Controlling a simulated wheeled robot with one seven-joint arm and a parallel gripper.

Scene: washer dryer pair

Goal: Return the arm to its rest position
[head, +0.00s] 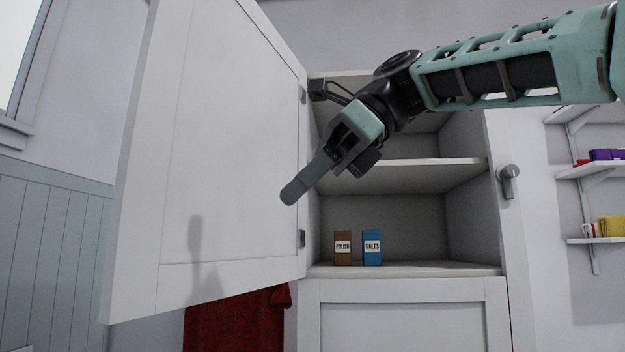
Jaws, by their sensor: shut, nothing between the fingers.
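My gripper (292,194) is shut and empty. It hangs in front of the white cabinet (410,293), near the hinge side of its open door (225,130), and points down and to the left. My arm reaches in from the upper right, across the cabinet's upper opening. The gripper looks clear of the door, but the exact gap cannot be told. The arm hides part of the upper shelf space.
A brown POLISH box (343,250) and a blue SALTS box (372,250) stand upright on the cabinet's lower shelf. A red cloth (235,322) hangs below the door. Wall shelves (590,240) with small items are at the right.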

